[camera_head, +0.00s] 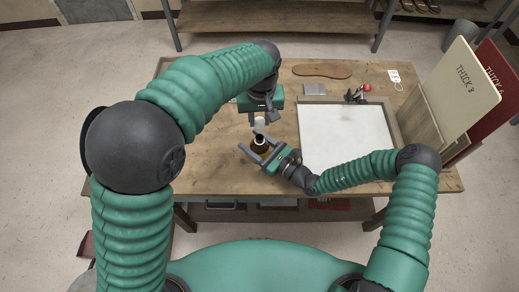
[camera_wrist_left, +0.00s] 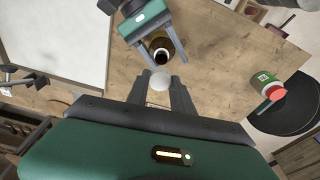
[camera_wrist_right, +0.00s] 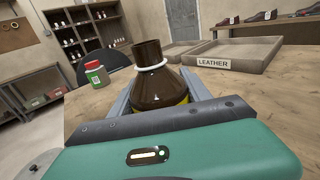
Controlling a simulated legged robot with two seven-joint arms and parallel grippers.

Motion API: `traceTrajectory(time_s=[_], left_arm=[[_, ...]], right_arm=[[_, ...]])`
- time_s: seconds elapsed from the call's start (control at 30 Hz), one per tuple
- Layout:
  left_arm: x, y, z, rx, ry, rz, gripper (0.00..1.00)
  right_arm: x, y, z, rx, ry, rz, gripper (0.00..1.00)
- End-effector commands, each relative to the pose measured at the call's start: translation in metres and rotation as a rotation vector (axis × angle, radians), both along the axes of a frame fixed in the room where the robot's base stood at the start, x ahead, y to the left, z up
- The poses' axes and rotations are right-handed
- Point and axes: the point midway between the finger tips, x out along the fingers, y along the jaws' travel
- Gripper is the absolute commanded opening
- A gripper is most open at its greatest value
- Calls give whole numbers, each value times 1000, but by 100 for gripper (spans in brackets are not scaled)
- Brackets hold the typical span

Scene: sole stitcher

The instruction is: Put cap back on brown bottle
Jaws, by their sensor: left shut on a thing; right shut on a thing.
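The brown bottle (camera_wrist_right: 158,85) stands upright on the table, its neck open at the top with a white ring around it. My right gripper (camera_head: 259,154) is shut on the bottle's body, one finger on each side. The bottle's open mouth also shows in the left wrist view (camera_wrist_left: 162,52). My left gripper (camera_head: 261,119) is shut on the white cap (camera_wrist_left: 160,81). It holds the cap above the table, close to the bottle's mouth and apart from it. The cap also shows between the left fingertips in the head view (camera_head: 259,122).
A white board in a wooden frame (camera_head: 345,132) lies right of the bottle. A green-and-white bottle with a red cap (camera_wrist_right: 96,73) stands on the table, with a tray labelled LEATHER (camera_wrist_right: 214,64) behind. Tall THICK panels (camera_head: 455,95) stand at the right edge.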

Motion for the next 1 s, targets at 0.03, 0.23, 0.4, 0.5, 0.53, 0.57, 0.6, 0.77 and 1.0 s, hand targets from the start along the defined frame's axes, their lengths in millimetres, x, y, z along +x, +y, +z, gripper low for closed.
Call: traceTrajectory(time_s=[0.03,0.23,0.4,0.5,0.53,0.57,0.6,0.77,1.0], left_arm=[[0,0,0,0,0,0,0],[0,0,0,0,0,0,0],[0,0,-9,1,2,0,0],[-1,0,-24,2,3,-1,0],[-1,0,-29,2,3,-1,0],[-1,0,-33,2,2,-1,0],[-1,0,-39,2,3,-1,0],[-1,0,-49,1,0,-1,0],[-1,0,-48,1,0,-1,0]], right_arm=[[0,0,0,0,0,-1,13],[0,0,0,0,0,-1,0],[0,0,0,0,0,-1,0],[0,0,0,0,0,-1,0],[0,0,0,0,0,-1,0],[0,0,0,0,0,-1,0],[0,0,0,0,0,-1,0],[0,0,0,0,0,-1,0],[0,0,0,0,0,-1,0]])
